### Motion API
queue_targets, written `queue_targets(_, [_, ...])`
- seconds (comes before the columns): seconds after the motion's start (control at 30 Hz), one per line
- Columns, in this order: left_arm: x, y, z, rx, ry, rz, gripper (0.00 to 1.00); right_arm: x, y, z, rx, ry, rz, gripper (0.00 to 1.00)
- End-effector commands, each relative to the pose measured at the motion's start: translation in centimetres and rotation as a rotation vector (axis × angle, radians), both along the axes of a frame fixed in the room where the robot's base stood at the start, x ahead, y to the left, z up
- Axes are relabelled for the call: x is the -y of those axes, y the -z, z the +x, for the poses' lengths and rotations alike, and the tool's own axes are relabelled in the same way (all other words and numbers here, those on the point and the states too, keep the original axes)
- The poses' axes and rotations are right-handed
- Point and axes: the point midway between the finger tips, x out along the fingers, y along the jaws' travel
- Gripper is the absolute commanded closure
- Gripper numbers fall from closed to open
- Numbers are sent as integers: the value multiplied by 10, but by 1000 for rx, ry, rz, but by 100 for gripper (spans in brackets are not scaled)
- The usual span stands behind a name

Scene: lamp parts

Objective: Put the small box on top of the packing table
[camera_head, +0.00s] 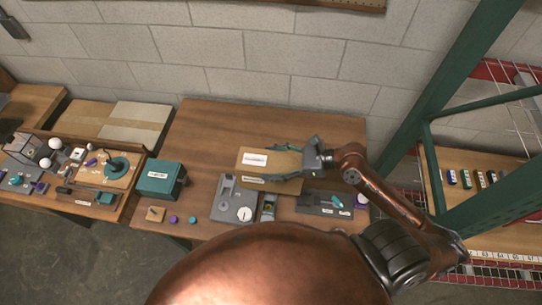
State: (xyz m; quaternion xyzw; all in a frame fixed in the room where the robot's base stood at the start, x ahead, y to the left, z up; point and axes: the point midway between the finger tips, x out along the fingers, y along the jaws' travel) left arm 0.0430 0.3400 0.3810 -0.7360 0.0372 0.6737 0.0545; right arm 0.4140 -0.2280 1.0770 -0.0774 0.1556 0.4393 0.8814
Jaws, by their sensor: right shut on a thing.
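The small box (250,170) is a flat brown cardboard box with white labels, over the middle of the wooden packing table (220,120). My right gripper (283,163) reaches in from the right and is shut on the box's right part, one finger along its far side and one along its near side. I cannot tell whether the box rests on the tabletop or is held just above it. My left gripper is out of view.
A grey scale (237,205) and a dark tray of parts (325,204) lie nearer on the table. A teal box (160,179) stands left. A green-framed shelf rack (440,90) stands right. The table's back is clear.

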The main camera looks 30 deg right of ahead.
Motion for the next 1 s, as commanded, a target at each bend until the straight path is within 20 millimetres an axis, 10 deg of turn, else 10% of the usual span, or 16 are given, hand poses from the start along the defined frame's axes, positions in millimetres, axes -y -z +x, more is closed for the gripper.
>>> queue_targets(0.2, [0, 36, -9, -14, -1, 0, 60, 16, 16, 26, 4, 1, 1, 93])
queue_targets(1.0, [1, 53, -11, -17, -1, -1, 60, 67, 87, 99, 3, 1, 2, 93])
